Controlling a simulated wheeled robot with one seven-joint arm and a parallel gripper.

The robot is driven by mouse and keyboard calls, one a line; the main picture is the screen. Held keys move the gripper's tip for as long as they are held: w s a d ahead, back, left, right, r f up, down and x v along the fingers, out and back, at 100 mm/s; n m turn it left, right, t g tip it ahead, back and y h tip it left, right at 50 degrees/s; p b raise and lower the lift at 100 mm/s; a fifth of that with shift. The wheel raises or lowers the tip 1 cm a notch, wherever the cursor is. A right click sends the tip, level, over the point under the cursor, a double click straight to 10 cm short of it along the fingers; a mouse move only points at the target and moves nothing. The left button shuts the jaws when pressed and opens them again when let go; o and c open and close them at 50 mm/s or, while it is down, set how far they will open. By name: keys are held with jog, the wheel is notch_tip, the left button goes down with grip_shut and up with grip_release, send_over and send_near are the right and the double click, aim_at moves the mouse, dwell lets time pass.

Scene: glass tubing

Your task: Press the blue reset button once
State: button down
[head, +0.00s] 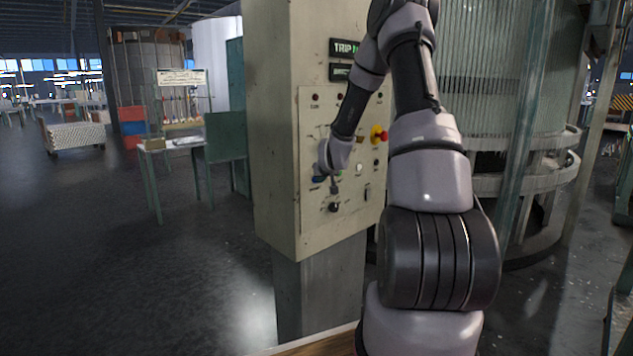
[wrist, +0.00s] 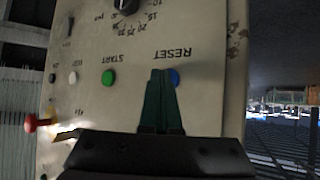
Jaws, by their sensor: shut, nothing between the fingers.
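The blue reset button (wrist: 174,77) sits on the beige panel beside the upside-down RESET label in the wrist view. My gripper (wrist: 162,74) is shut and empty, its dark green fingers pointing at the panel. The fingertips overlap the left part of the blue button in that view; I cannot tell whether they touch it. In the head view my gripper (head: 334,186) is at the lower left of the panel, and a bit of the blue button (head: 318,178) shows just left of it.
A green START button (wrist: 108,77) is left of the blue one in the wrist view, with a black dial (wrist: 126,4) above. A red emergency knob (head: 379,135) sticks out from the control cabinet (head: 276,120). Open floor lies to the left.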

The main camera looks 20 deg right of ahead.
jog(key=shift+s+d, duration=0.25)
jog(key=shift+s, duration=0.45)
jog(key=shift+s+d, duration=0.3)
jog(key=shift+s, duration=0.5)
jog(key=shift+s+d, duration=0.25)
jog(key=shift+s, duration=0.5)
jog(key=shift+s+d, duration=0.3)
jog(key=shift+s, duration=0.5)
jog(key=s+a+r+g+y, duration=0.1)
jog(key=s+a+r, duration=0.55)
jog(key=r, duration=0.25)
jog(key=s+a+r+g, duration=0.1)
jog(key=s+a+r, duration=0.4)
jog(key=s+r, duration=0.3)
jog(key=s+a+r+y, duration=0.1)
jog(key=s+a+r, duration=0.1)
jog(key=s, duration=0.4)
jog(key=s+a+r+m+g+y, duration=0.1)
jog(key=s+a+r, duration=0.1)
jog(key=s, duration=0.5)
jog(key=s+a+r+m+y, duration=0.1)
jog(key=s+a+r, duration=0.2)
jog(key=s, duration=0.4)
jog(key=shift+r+g, duration=0.3)
jog(key=shift+r, duration=0.05)
